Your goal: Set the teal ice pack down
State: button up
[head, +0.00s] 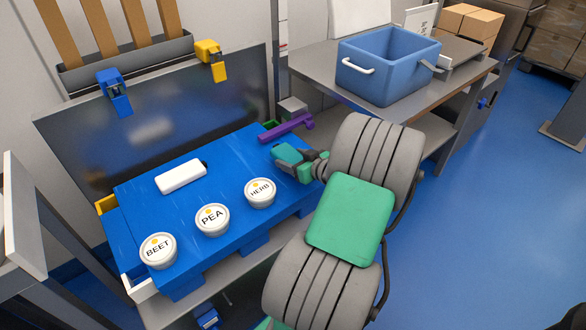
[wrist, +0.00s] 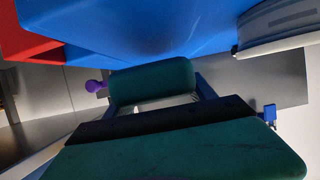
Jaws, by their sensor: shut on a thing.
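My gripper (head: 294,160) is at the right end of a blue platform (head: 228,229). It is shut on the teal ice pack (head: 287,152), a small rounded block. In the wrist view the ice pack (wrist: 152,84) sits between the fingers, with the blue surface (wrist: 180,35) close beyond it. I cannot tell whether the pack touches the platform. A white tub marked HERB (head: 260,193) stands to the left of and nearer than my gripper, with tubs marked PEA (head: 212,219) and BEET (head: 158,250) further left.
A white block (head: 181,176) lies on the platform behind the tubs. A purple tool (head: 287,128) lies just behind my gripper. A blue bin (head: 389,75) stands on the grey table at the back right. The platform's middle has bare room.

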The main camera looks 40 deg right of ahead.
jog(key=shift+w+d+f+b, duration=0.1)
jog(key=shift+f+b, duration=0.75)
jog(key=shift+f, duration=0.85)
jog(key=o, duration=1.7)
jog(key=shift+r+p, duration=0.1)
jog(key=shift+p, duration=0.25)
